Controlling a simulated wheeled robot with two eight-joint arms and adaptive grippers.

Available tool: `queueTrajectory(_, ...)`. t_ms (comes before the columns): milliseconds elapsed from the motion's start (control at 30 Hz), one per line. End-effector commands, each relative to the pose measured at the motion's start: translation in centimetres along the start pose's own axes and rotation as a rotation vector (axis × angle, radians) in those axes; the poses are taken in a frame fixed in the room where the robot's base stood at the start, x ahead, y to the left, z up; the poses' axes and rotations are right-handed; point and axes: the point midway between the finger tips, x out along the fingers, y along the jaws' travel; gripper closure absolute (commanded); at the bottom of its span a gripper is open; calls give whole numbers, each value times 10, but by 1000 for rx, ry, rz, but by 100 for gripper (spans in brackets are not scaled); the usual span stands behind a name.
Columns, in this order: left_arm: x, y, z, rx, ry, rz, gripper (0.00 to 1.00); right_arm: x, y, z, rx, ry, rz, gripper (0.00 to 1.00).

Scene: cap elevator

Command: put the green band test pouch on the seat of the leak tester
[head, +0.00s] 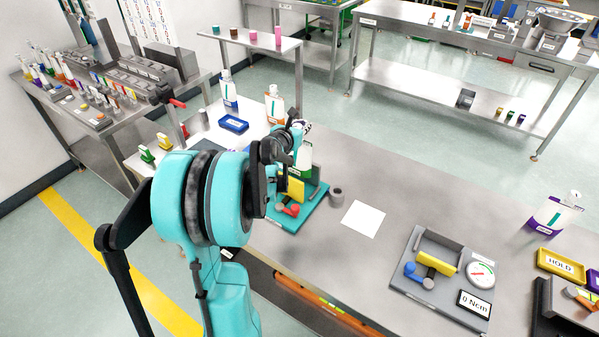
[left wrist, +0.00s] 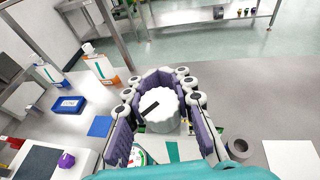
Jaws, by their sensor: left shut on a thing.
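My left gripper (head: 291,136) is shut on the white ribbed cap (left wrist: 158,106) of a white pouch (head: 305,156). In the left wrist view the fingers close around the cap from both sides, and a strip of green shows below it. The pouch looks upright, above or in the teal-based station (head: 284,222) with a yellow block and a red handle, which I take for the leak tester. My arm and gripper hide much of the pouch and the seat. I cannot tell whether the pouch touches the seat. My right gripper is not in view.
A grey ring (head: 336,196) and a white sheet (head: 363,219) lie right of the station. A torque station (head: 445,285) reading 0 Ncm and a purple-band pouch (head: 552,214) stand farther right. A blue tray (head: 233,124) and orange-band pouch (head: 273,107) stand behind.

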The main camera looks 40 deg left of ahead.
Motion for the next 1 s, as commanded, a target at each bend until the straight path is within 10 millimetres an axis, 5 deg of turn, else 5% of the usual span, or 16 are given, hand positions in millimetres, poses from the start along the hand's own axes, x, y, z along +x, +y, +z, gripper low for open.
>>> queueTrajectory(100,9,0,-28,0,0,-1,100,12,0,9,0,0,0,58)
queueTrajectory(533,23,-1,-76,0,0,-2,100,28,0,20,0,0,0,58)
queueTrajectory(933,25,-1,-83,1,0,-2,100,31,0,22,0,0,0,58)
queueTrajectory(967,25,-2,-83,1,0,-2,75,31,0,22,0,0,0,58)
queueTrajectory(1000,25,-2,-82,1,1,-3,65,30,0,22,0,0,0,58)
